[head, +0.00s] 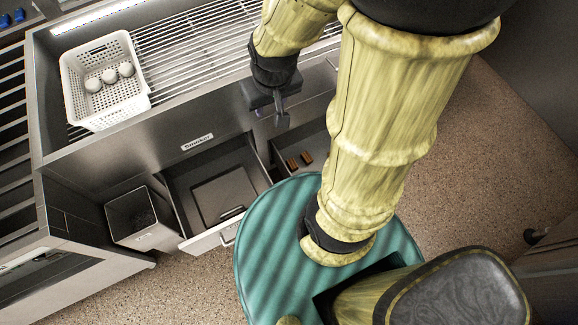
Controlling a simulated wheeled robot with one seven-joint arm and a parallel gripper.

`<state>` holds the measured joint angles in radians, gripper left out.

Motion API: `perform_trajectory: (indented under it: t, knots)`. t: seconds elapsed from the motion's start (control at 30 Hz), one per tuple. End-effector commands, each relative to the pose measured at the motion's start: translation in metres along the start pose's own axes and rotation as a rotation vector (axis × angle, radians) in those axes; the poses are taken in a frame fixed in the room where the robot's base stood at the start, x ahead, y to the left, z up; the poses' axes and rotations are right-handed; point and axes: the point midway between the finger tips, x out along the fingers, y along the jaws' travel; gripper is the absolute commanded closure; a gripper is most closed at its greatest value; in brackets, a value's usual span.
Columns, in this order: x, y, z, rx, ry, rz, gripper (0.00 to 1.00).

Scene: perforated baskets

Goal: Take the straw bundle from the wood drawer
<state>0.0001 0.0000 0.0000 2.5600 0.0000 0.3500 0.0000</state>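A drawer (175,185) with a pale front stands pulled out at lower centre; inside are a flat grey panel and a small dark bar. To its right is a second dark drawer or compartment (320,135), partly hidden by my arm and the teal round base. Small orange-brown pieces (300,160) lie in it; they are too small to tell whether they are the straw bundle or wood. I cannot tell which drawer is the wood drawer. My gripper (281,118) hangs in front of the metal body, above the drawers; its fingers look close together, and nothing is clearly held.
A white perforated basket (73,85) with three pale round things stands on the metal grate (190,45) at upper left. A grey open bin (150,238) stands left of the drawer. The speckled floor (490,150) at right is clear.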

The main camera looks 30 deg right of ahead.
Motion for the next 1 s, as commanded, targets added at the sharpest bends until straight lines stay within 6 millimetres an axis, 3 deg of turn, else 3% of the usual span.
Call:
perform_trajectory:
  t: [0.1, 0.23, 0.37, 0.57, 1.0]
  knots:
    - [0.000, 0.000, 0.000, 0.000, 0.000, 0.000, 0.64]
    - [0.005, 0.001, -0.001, 0.000, -0.001, 0.001, 0.38]
    - [0.027, 0.004, -0.004, -0.003, -0.011, 0.006, 0.38]
    - [0.093, 0.018, -0.017, -0.014, -0.040, 0.022, 0.38]
    - [0.262, 0.054, -0.046, -0.038, -0.113, 0.040, 0.38]
